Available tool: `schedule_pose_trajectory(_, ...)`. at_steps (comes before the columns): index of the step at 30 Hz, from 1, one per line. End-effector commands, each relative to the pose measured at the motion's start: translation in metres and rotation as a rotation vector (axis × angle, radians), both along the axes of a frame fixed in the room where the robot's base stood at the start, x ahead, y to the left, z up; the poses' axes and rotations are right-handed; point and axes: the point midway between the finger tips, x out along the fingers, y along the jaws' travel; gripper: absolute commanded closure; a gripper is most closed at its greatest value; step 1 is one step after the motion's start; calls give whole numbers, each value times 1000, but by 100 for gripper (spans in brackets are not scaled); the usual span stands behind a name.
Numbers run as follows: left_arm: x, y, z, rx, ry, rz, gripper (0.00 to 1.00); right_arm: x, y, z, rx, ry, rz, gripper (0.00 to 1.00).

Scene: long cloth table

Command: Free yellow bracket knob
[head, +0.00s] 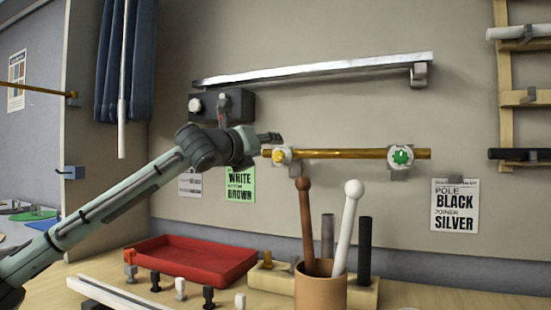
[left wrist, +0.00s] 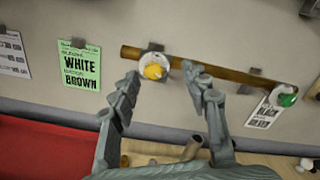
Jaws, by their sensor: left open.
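The yellow knob (head: 278,156) is on the left wall bracket, on a round white face, with a brass-coloured pole (head: 340,154) lying across the brackets. In the left wrist view the yellow knob (left wrist: 153,72) shows between and beyond my fingertips. A green knob (head: 402,157) is on the right bracket; it also shows in the left wrist view (left wrist: 287,99). My left gripper (head: 268,138) is close to the left of the yellow knob, open and empty; its fingers (left wrist: 160,80) are spread apart in the left wrist view. I cannot tell whether a finger touches the pole. My right gripper is not in view.
A silver rail (head: 315,70) runs above on the wall. Below are a red tray (head: 190,262), a brown cup (head: 320,290) with two upright ball-ended sticks, and several small brackets in front. Cards (head: 455,206) hang on the wall.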

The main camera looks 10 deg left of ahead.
Motion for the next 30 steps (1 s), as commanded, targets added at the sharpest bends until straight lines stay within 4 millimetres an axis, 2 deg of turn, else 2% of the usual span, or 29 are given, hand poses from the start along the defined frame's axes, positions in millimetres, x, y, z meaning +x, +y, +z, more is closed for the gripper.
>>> schedule_pose_trajectory(3, 1, 5, -20, 138, 6, 5, 54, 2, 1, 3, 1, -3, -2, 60)
schedule_pose_trajectory(5, 3, 6, -23, 164, 6, 5, 54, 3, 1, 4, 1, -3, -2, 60)
schedule_pose_trajectory(9, 19, 2, -23, 171, 8, 4, 54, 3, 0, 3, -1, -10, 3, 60)
schedule_pose_trajectory(12, 36, -1, -23, 168, 9, 4, 54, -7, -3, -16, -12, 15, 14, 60)
schedule_pose_trajectory(18, 64, -7, -23, 167, 7, 4, 54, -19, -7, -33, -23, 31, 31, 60)
schedule_pose_trajectory(24, 77, -9, -23, 168, 6, 5, 54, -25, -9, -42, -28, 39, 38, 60)
schedule_pose_trajectory(30, 78, -9, -24, 168, 5, 4, 54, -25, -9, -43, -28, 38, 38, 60)
